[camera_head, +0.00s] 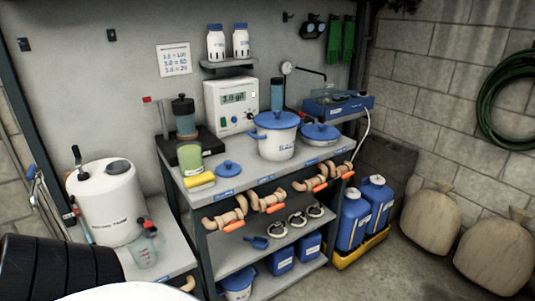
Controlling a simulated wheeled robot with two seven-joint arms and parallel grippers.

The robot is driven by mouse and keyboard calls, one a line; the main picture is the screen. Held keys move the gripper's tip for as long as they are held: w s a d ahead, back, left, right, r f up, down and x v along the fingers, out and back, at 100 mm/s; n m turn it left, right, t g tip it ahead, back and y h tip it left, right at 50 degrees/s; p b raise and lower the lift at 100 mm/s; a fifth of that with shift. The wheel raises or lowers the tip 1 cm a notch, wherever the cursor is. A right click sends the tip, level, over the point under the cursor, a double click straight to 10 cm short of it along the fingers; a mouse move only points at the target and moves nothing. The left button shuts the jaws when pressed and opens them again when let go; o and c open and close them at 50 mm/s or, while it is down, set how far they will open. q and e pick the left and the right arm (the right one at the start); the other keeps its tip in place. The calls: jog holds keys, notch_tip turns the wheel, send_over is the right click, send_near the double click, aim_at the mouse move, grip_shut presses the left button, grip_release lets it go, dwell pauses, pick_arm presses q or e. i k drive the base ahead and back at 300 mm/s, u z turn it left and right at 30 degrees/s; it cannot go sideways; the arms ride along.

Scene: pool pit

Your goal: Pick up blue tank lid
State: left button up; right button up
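Several blue lids show on the workbench. A small round blue lid (228,169) with a knob lies flat near the front edge of the bench top. A blue lid (277,119) sits on a white tank with blue handles (277,146). Another wide blue lid (320,132) with a knob is to its right, on a low white vessel. I cannot tell from the picture which of these is the tank lid. Neither of my grippers is in view.
A yellow sponge (200,182) and a jar (189,158) are left of the small lid. A display box (231,105) stands behind. Valve pipes (268,201) stick out below the bench's front edge. A white canister (106,202) stands left. Floor is free at lower right.

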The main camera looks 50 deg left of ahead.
aim_at(226, 169)
jog(key=i, duration=1.95)
jog(key=u, duration=1.75)
